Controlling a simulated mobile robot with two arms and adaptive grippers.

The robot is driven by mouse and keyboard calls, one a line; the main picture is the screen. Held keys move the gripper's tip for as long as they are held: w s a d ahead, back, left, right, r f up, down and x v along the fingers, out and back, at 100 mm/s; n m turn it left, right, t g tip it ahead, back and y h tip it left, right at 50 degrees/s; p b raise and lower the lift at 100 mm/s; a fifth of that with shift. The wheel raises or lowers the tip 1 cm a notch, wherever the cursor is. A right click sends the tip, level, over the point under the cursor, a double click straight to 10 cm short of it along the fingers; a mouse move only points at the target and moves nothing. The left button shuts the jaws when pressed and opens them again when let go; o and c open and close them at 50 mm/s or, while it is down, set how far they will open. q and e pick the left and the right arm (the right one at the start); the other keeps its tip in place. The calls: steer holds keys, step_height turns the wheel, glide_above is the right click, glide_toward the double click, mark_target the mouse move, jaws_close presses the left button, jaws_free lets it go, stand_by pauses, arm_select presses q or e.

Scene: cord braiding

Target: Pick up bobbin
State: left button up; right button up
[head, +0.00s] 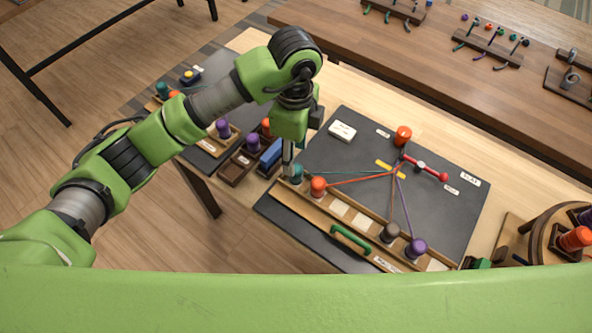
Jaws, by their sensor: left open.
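Several bobbins with cords sit along a wooden rail (330,232) at the front of the dark braiding board (458,212): a teal one (296,176), an orange one (318,187), a grey-brown one (390,232) and a purple one (415,248). Their cords meet near the board's middle. Another orange bobbin (403,134) stands at the back of the board. My left gripper (289,168) points down, open, right at the teal bobbin and partly hiding it. I cannot tell whether its fingers are around or beside that bobbin. My right gripper is out of view.
A red bar (426,168) and a white block (342,131) lie on the board. A green handle (350,240) is on the front rail. Trays with bobbins (238,168) stand to the left. A round wooden rack with bobbins (540,242) stands at the right.

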mark_target(297, 168)
arm_select(q)
step_height(297, 168, down, 3)
steer(key=shift+r, duration=0.15)
steer(key=f, duration=0.1)
steer(key=f+p, duration=0.2)
steer(key=f, duration=0.1)
steer(key=shift+w+d+f, duration=0.1)
steer(key=shift+w+d, duration=0.1)
steer(key=shift+w, duration=0.05)
steer(key=shift+f, duration=0.5)
steer(key=c, duration=1.2)
